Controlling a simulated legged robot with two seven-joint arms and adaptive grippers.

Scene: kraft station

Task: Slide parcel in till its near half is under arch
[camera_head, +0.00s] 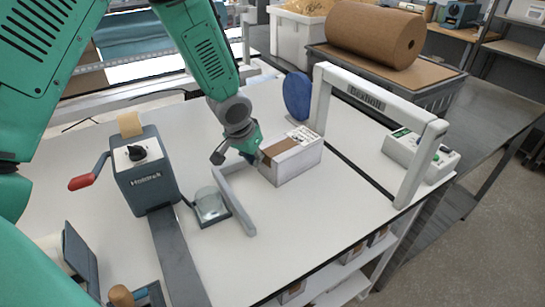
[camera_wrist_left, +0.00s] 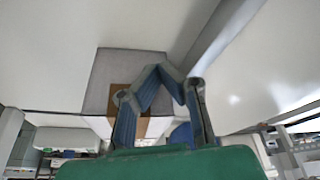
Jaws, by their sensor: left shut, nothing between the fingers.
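The parcel (camera_head: 297,165) is a white box with a brown tape band and a label on top, lying flat on the white table. The grey arch (camera_head: 382,103) stands to its right across a dark line in the table. In the head view the parcel's right end is near the arch's far post. My left gripper (camera_head: 252,157) is shut and empty at the parcel's left end; I cannot tell whether it touches. In the left wrist view the closed fingers (camera_wrist_left: 163,75) show in front of the parcel (camera_wrist_left: 100,82), partly hiding it. My right gripper is not in view.
A grey angled guide (camera_head: 236,205) lies left of the parcel, beside a small clear container (camera_head: 210,206). A tape machine (camera_head: 146,180) with a red handle stands farther left. A blue disc (camera_head: 297,96) is by the far post; a control box (camera_head: 420,157) stands beyond the arch.

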